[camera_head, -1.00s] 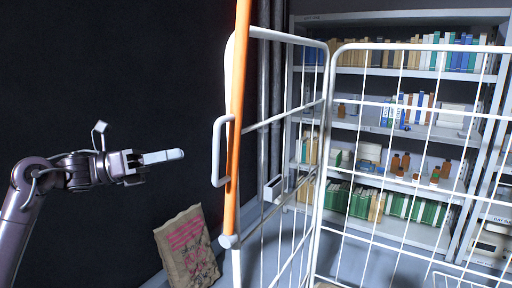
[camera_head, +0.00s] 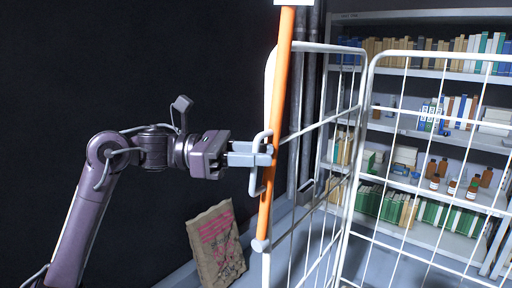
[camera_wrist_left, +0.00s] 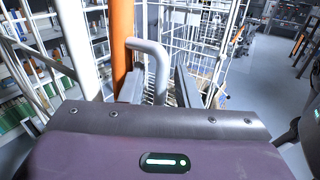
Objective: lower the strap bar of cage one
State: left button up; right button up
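The orange strap bar (camera_head: 279,130) stands upright, slightly tilted, along the near edge of the white wire cage (camera_head: 365,130). A pale loop handle (camera_head: 256,183) sticks out from its left side. My left gripper (camera_head: 255,154) is at that handle. In the left wrist view the fingers (camera_wrist_left: 158,90) are apart, with the handle (camera_wrist_left: 160,62) between them and a gap to each side. The orange bar (camera_wrist_left: 122,45) is just beyond the left finger there. My right gripper is not in view.
A printed sack (camera_head: 215,245) stands on the floor below my left arm. Shelves (camera_head: 420,75) with books and bottles are behind the cage. A dark wall (camera_head: 80,60) fills the left, with open space in front of it.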

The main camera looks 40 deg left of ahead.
pick_arm(q)
grip_shut()
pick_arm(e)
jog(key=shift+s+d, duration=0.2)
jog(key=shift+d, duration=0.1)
pick_arm(q)
jog(key=shift+d, duration=0.1)
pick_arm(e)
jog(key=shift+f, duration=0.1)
